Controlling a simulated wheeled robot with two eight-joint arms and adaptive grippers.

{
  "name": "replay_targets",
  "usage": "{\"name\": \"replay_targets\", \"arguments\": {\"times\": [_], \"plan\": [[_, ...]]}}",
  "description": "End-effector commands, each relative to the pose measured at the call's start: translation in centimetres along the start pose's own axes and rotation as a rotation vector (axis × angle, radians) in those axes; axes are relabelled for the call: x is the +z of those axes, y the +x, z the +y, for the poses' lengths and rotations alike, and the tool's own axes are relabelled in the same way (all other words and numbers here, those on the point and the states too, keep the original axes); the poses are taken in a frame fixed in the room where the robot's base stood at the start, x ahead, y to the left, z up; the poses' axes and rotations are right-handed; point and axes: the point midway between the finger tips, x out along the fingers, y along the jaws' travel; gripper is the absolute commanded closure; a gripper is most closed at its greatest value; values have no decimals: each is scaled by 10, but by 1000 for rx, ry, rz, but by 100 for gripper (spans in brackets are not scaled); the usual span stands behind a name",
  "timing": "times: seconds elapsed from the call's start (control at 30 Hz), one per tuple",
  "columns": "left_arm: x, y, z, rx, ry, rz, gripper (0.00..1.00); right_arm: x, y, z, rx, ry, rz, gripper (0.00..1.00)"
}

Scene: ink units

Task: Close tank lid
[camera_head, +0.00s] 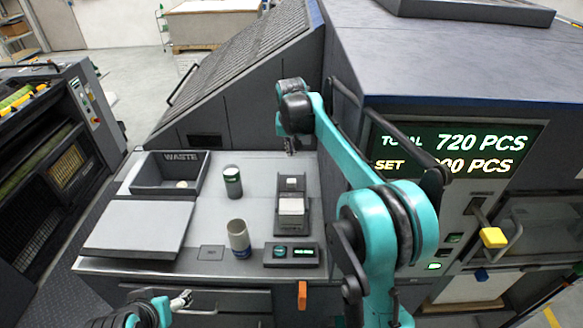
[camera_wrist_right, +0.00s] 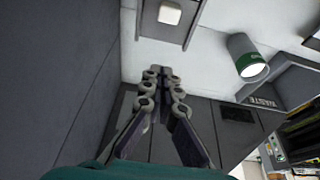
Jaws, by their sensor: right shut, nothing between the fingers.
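A wide, light grey flat panel (camera_head: 140,228) lies level at the left front of the counter. It looks like the tank lid, but I cannot tell for sure; no tank opening shows. My right gripper (camera_head: 291,150) is shut and empty, at the back of the counter, well right of the panel. In the right wrist view its fingertips (camera_wrist_right: 163,72) are together near the dark wall behind the counter. My left gripper (camera_head: 184,300) is low at the front left, below the counter's front edge; its jaws are too small to read.
A dark waste bin (camera_head: 160,190) stands behind the panel. A green-banded can (camera_head: 232,182), a grey cup (camera_head: 239,240) and a dark stand with a white block (camera_head: 291,206) stand to the right. The machine with its display (camera_head: 450,150) fills the right side.

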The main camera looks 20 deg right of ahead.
Motion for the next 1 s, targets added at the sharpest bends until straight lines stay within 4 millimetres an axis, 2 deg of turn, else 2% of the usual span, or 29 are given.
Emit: {"name": "replay_targets", "arguments": {"times": [0.17,0.57,0.8,1.0], "plan": [[4,5,0,0,0,0,28,0,20,0,1,1,-1,100],[16,23,0,0,0,0,28,0,103,0,0,1,-1,100],[21,29,0,0,0,0,28,30,91,0,0,0,-1,100],[21,30,0,0,0,0,28,38,87,0,0,1,-1,100]]}}
